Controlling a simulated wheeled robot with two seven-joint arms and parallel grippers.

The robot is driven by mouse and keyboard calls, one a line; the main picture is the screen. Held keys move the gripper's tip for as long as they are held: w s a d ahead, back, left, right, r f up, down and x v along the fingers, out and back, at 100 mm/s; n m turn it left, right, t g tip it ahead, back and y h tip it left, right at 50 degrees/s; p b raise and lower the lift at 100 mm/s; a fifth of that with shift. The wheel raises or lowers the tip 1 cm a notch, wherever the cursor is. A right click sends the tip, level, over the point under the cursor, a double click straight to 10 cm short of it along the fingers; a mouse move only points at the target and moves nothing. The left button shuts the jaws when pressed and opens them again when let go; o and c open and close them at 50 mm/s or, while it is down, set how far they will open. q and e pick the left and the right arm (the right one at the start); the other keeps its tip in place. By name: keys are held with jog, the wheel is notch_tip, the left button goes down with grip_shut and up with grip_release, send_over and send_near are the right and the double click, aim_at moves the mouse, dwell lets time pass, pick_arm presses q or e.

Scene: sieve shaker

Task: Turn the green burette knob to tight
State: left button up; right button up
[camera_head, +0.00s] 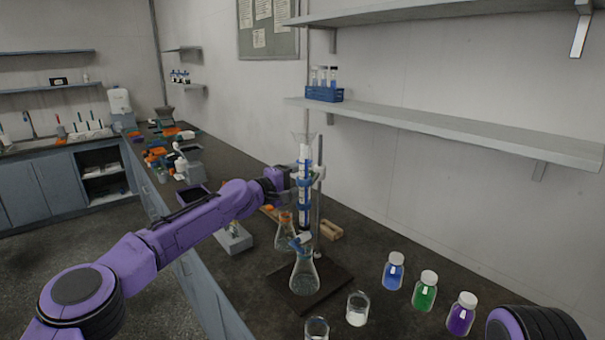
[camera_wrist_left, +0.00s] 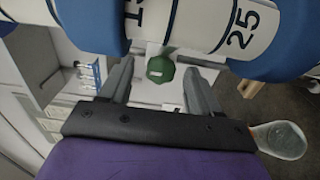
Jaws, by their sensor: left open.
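The burette (camera_head: 304,205) stands upright in the head view, held by blue clamps on a stand above a conical flask (camera_head: 304,275). In the left wrist view its white scale band (camera_wrist_left: 200,22) with dark numbers crosses the top. The green knob (camera_wrist_left: 160,69) shows just below that band, between my left fingertips in the picture; I cannot tell whether they touch it. My left gripper (camera_wrist_left: 158,75) is open. In the head view it (camera_head: 283,180) is beside the burette on its left, and I cannot make out the green knob there. My right gripper is out of view.
The stand's dark base (camera_head: 325,285) is on the bench. Blue (camera_head: 394,272), green (camera_head: 424,293) and purple (camera_head: 462,316) bottles stand to the right. A beaker (camera_head: 357,308) stands in front. A wall shelf (camera_head: 440,125) is above, holding a blue tube rack (camera_head: 324,94).

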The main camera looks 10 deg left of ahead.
pick_arm(q)
jog(key=shift+w+f, duration=0.1)
jog(key=c, duration=1)
jog(key=m+b, duration=0.4)
jog(key=b, duration=0.2)
jog(key=o, duration=1)
